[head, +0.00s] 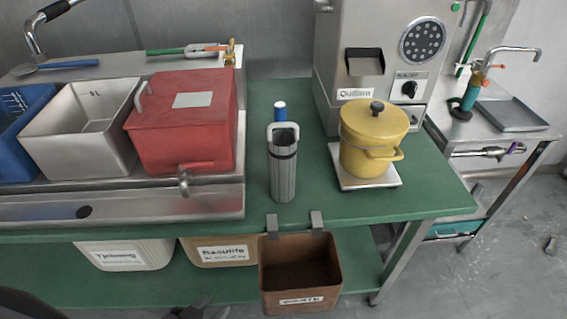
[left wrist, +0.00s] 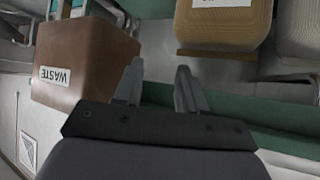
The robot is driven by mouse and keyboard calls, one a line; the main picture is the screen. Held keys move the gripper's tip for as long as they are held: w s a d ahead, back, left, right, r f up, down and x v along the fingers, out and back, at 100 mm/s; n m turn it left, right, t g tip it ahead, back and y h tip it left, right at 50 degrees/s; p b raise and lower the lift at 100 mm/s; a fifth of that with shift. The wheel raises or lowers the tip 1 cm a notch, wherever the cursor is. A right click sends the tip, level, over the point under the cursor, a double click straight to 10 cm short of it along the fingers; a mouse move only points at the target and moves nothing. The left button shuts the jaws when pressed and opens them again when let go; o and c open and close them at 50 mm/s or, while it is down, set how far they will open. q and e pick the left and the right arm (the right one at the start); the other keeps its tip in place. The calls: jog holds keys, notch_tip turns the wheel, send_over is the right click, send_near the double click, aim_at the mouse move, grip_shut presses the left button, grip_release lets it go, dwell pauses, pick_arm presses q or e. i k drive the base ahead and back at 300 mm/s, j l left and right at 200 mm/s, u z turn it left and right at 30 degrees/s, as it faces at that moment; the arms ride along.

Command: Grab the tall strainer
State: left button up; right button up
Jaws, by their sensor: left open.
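The tall strainer appears to be the narrow grey metal cylinder (head: 283,172) with a loop at its top. It stands upright on the green table, left of the yellow pot. My left gripper (left wrist: 158,85) is open and empty in the left wrist view, with its two fingers apart. In the head view only a dark bit of my left gripper (head: 195,308) shows at the bottom edge, below table height and well short of the cylinder. The cylinder is not seen in the left wrist view. My right gripper is not in view.
A brown waste bin (head: 300,272) hangs from the table's front edge below the cylinder; it also shows in the left wrist view (left wrist: 85,55). A red box with a tap (head: 190,135) is left, a yellow pot (head: 372,135) right. A blue-capped item (head: 280,111) stands close behind.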

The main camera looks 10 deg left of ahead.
aim_at(282, 143)
jog(key=k+l+u, duration=0.1)
jog(key=l, duration=0.4)
jog(key=l+u, duration=0.25)
jog(key=l, duration=0.5)
jog(key=i+l+u, duration=0.1)
jog(key=l, duration=0.25)
jog(key=i+l+u, duration=0.15)
jog(key=l, duration=0.2)
jog(key=i+l+u, duration=0.1)
jog(key=l, duration=0.25)
